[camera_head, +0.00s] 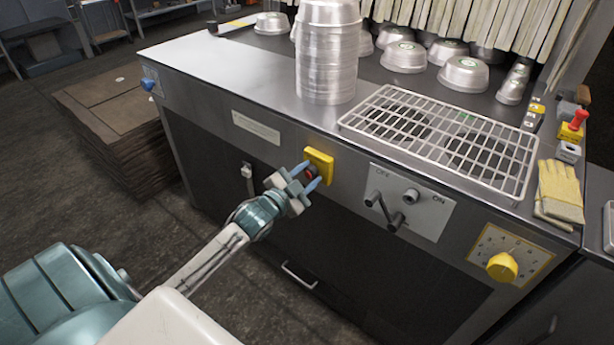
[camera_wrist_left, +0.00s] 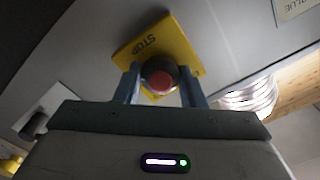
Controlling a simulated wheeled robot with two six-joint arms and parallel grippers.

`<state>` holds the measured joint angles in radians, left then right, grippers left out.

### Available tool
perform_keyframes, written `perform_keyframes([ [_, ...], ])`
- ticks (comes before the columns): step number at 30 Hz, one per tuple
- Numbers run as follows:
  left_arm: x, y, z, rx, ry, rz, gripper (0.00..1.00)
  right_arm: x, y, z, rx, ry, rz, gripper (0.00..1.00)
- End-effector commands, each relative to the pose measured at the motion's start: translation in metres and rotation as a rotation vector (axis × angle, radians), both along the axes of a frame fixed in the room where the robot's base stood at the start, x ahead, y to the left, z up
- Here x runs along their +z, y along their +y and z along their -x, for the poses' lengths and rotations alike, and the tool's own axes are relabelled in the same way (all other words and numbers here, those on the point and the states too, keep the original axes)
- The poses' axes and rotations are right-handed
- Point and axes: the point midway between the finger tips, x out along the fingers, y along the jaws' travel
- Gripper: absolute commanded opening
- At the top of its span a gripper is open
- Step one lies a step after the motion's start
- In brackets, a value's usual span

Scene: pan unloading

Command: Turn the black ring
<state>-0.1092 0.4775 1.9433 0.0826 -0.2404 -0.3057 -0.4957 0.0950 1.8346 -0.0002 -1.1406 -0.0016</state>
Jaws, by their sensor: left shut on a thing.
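A yellow STOP plate (camera_head: 319,163) is on the machine's front panel, below the worktop edge. A dark ring with a red button in its middle sits on it; in the left wrist view the black ring (camera_wrist_left: 160,65) shows around the red button (camera_wrist_left: 159,80). My left gripper (camera_head: 309,178) is at the plate with one finger on each side of the ring, shut on it. The fingers hide part of the ring in the head view. In the left wrist view, the STOP lettering appears upside down. My right gripper is in neither view.
Right of the plate is an OFF/ON panel (camera_head: 432,201) with projecting levers, then a yellow knob (camera_head: 502,267). Above stand a stack of metal pans (camera_head: 327,65) and a white wire rack (camera_head: 470,140). Yellow gloves (camera_head: 560,190) lie at the right edge.

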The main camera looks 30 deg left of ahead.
Motion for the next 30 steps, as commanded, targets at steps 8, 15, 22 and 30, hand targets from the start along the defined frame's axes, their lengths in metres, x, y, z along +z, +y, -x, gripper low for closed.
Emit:
perform_keyframes([
  [8, 0.0003, 0.0001, -0.0002, 0.000, -0.003, -0.034, 0.13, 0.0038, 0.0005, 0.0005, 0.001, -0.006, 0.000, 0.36],
  [15, 0.0005, 0.0001, -0.0002, 0.000, -0.003, -0.034, 0.13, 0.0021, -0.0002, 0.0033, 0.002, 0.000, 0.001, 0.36],
  [22, 0.0004, 0.0000, -0.0002, 0.000, -0.003, -0.033, 0.58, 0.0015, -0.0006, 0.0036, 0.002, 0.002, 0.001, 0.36],
  [30, 0.0002, 0.0002, 0.0011, 0.000, -0.003, -0.034, 0.58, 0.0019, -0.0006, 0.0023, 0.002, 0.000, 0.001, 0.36],
])
